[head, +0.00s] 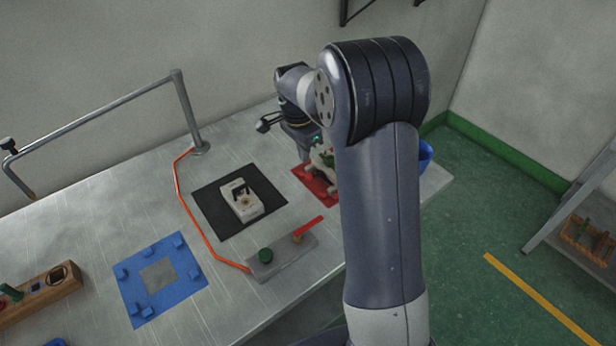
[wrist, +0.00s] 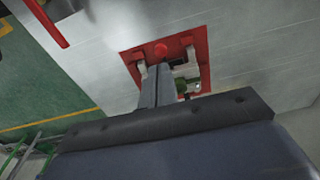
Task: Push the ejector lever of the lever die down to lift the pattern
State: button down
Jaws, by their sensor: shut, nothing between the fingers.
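The lever die (wrist: 190,72) sits on a red mat (wrist: 128,56) in the wrist view, with pale metal parts and something green partly hidden behind my fingers. In the head view the die (head: 320,168) is mostly covered by my arm, and the red mat (head: 317,188) shows only in part. The pattern cannot be made out clearly.
Left of the red mat, a white block (head: 243,203) sits on a black mat (head: 208,203). In front is a grey box with a green button (head: 265,256) and a red handle (head: 312,228). A blue mat (head: 130,290) and wooden rack (head: 40,293) lie farther left.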

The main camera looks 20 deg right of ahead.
aim_at(306, 177)
jog(key=shift+f, duration=0.1)
jog(key=f+b, duration=0.1)
jog(key=f, duration=0.1)
jog(key=f+b, duration=0.4)
jog(key=shift+w+d+f, duration=0.15)
jog(key=shift+d+f, duration=0.15)
jog(key=shift+f, duration=0.1)
notch_tip(306, 177, down, 2)
jog(key=shift+f+b, duration=0.1)
jog(key=shift+b, duration=0.65)
jog(key=shift+a+r, duration=0.3)
jog(key=shift+a, duration=0.1)
jog(key=shift+s+a+r+p, duration=0.2)
jog(key=shift+s+a, duration=0.1)
jog(key=shift+a, duration=0.25)
jog(key=shift+s+a+r+p, duration=0.2)
jog(key=shift+s+a, duration=0.1)
jog(key=shift+a, duration=0.2)
